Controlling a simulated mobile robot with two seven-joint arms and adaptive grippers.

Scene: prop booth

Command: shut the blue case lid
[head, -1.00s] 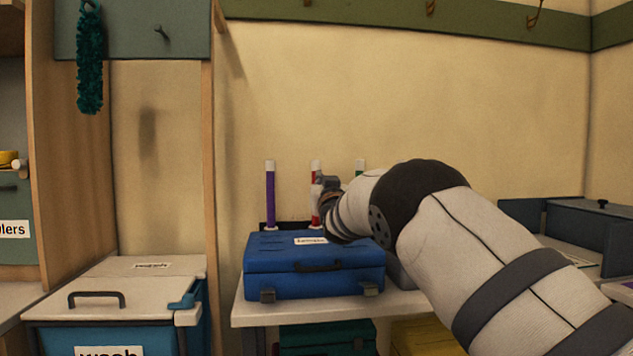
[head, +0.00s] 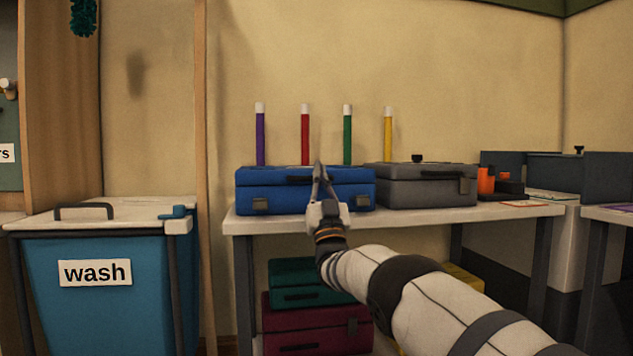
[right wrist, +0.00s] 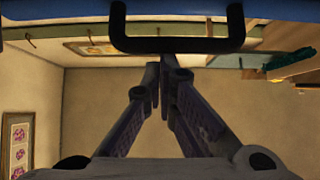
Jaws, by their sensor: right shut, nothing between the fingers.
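The blue case (head: 290,198) sits on the white table, its lid down flat and a seam along its front. Its dark handle shows on the front, partly behind my right gripper (head: 319,168). A dark latch shows low on the front left; whether it is fastened I cannot tell. My right gripper is shut and empty, in front of the case, fingers pointing up. In the right wrist view the gripper (right wrist: 167,68) also shows, its fingertips close to the black handle (right wrist: 182,44) and the blue case edge (right wrist: 60,11). Contact is unclear. My left gripper is not in view.
A grey case (head: 425,190) stands right beside the blue one. Several coloured tubes, including a purple one (head: 260,138), stand behind. A teal case (head: 300,268) and a maroon case (head: 315,318) are under the table (head: 500,213). A wash bin (head: 105,310) stands left.

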